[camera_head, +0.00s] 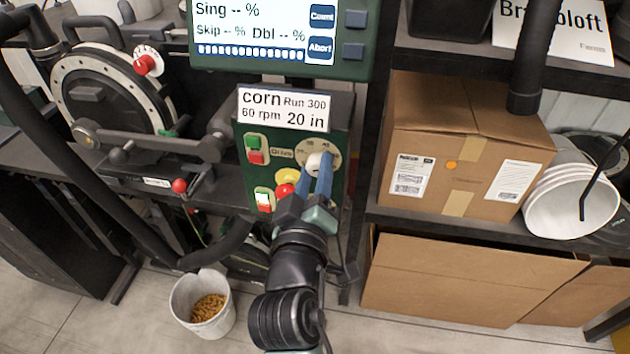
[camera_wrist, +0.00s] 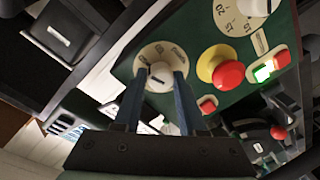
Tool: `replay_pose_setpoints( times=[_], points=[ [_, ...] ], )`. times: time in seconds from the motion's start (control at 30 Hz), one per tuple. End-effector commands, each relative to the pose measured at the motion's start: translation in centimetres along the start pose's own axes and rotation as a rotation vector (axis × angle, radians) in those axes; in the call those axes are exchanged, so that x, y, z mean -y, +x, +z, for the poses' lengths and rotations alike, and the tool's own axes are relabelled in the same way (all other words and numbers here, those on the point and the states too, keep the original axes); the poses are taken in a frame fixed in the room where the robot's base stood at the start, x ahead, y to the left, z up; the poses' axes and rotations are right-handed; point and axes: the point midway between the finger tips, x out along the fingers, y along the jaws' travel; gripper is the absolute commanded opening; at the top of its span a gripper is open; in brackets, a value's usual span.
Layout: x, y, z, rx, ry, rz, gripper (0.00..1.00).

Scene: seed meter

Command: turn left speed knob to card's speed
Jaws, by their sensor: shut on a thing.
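The card (camera_head: 283,109) on top of the green control box reads corn, Run 300, 60 rpm, 20 in. Below it on the box is a pale dial with a white knob (camera_head: 315,162). My gripper (camera_head: 318,172) reaches it from below, with its two blue fingers shut on the knob's sides. In the wrist view the knob (camera_wrist: 159,77) sits between the fingertips, with a dark pointer line on its face. The fingers cover part of the dial, and I cannot read its speed marks or the pointer's setting. A second dial (camera_wrist: 246,10), marked 15 and 20, shows at the wrist view's top right.
A red stop button on yellow (camera_wrist: 228,75) is close beside the fingers. A green-and-red switch (camera_head: 255,148) is left of the dial. The monitor (camera_head: 278,60) stands above, showing blank readings. A seed bucket (camera_head: 203,303) is on the floor; a shelf with boxes (camera_head: 460,150) is right.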

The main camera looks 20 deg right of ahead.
Motion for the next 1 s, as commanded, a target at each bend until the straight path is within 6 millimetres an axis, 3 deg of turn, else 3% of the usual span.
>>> replay_pose_setpoints(
  times=[0.6,1.0],
  points=[
    [0.49,0.03,0.54,-0.043,0.578,0.009,0.0],
    [0.43,0.02,0.42,-0.062,0.839,0.012,0.0]
  ],
)
